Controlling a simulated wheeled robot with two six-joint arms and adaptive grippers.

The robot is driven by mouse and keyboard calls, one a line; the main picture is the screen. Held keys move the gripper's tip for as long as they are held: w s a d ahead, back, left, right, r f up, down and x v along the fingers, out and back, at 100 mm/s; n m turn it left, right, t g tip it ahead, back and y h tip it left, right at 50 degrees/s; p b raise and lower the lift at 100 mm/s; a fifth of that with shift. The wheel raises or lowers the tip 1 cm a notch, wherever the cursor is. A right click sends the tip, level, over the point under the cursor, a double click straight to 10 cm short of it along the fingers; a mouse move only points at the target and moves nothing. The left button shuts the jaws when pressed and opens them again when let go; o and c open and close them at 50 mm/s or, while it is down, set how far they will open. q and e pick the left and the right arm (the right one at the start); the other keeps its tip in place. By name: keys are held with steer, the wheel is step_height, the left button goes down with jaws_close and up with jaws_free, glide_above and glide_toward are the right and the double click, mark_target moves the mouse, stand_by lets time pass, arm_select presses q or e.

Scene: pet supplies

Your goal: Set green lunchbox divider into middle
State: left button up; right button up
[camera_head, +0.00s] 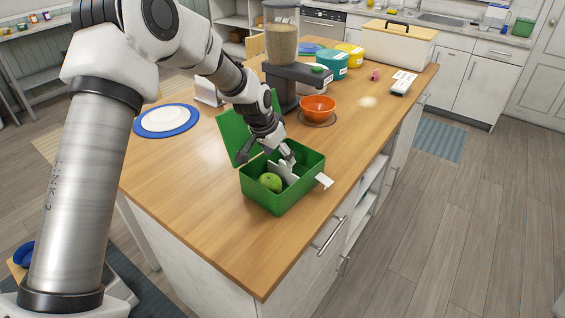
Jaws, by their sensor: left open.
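The green lunchbox (278,203) stands on the wooden island top with its lid (233,131) open towards the back left. A white divider (287,174) stands inside, across the box near its middle; my gripper partly hides its upper part. A green apple (270,182) lies in the front left compartment. My left gripper (267,156) is over the box with its fingers spread apart, close above the divider. I cannot tell whether a finger touches the divider. A white latch (323,180) sticks out at the box's right side. My right gripper is not in view.
An orange bowl (318,107) and a feeder (281,55) with a clear hopper stand behind the box. A white plate on a blue mat (163,120) lies at left. Tins (334,65) and a white bin (397,45) stand farther back. The wooden top (210,215) is clear in front.

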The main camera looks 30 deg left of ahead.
arm_select(q)
steer(key=v, duration=0.7)
steer(key=shift+s+r, duration=0.2)
steer(key=shift+s, duration=0.1)
steer(key=shift+a, duration=0.15)
